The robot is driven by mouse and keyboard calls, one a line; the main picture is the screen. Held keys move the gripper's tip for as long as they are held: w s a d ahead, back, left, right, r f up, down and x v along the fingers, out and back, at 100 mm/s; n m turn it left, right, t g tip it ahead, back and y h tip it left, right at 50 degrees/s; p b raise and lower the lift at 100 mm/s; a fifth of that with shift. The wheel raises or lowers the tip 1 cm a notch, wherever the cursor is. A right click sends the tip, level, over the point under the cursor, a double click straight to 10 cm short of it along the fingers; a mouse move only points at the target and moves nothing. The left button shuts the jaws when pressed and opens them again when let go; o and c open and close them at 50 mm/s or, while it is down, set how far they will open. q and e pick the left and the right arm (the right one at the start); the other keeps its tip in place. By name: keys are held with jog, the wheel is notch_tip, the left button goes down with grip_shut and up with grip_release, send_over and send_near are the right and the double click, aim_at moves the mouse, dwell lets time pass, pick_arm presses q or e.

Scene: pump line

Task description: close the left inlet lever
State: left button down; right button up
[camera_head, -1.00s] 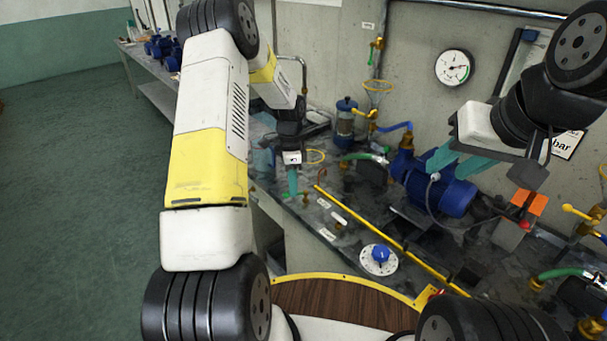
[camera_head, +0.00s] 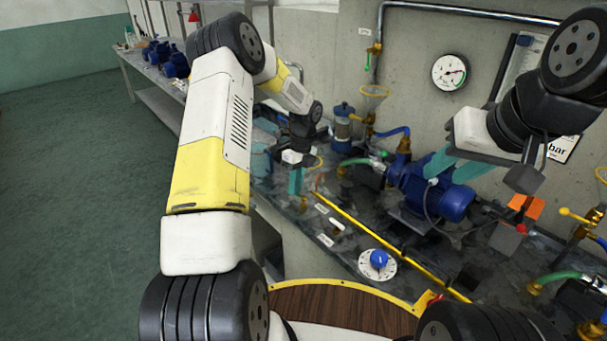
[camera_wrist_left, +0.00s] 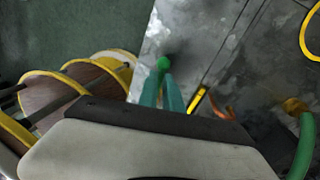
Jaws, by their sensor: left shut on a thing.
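The left inlet lever shows in the left wrist view as a round green knob (camera_wrist_left: 163,63) at the tips of my left gripper's teal fingers (camera_wrist_left: 161,90). The lever's shaft and pivot are hidden there. In the head view my left gripper (camera_head: 296,182) points down at the bench's left front edge, its fingers close together. The lever is mostly hidden behind them, so its angle cannot be told. My right gripper (camera_head: 453,166) hangs before the blue pump, its teal fingers apart and nothing visible between them.
A blue pump (camera_head: 445,198) stands mid-bench. A dial with a blue knob (camera_head: 378,263) and a yellow strip (camera_head: 375,235) lie in front. A glass filter with a blue cap (camera_head: 343,125) stands behind my left gripper. A green hose (camera_wrist_left: 303,145) is right in the wrist view.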

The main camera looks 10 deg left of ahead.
pick_arm(q)
jog(key=shift+w+d+m, duration=0.1)
jog(key=shift+w+m, duration=0.15)
jog(key=shift+m, duration=0.55)
jog(key=c, duration=1.5)
grip_release()
jog(key=shift+w+d+r, duration=0.2)
jog(key=shift+r, duration=1.1)
jog(key=shift+w+d+r, duration=0.15)
jog(key=shift+w+r, duration=0.05)
jog(key=shift+r, duration=1.1)
jog(key=shift+w+d+r, duration=0.2)
jog(key=shift+r, duration=1.1)
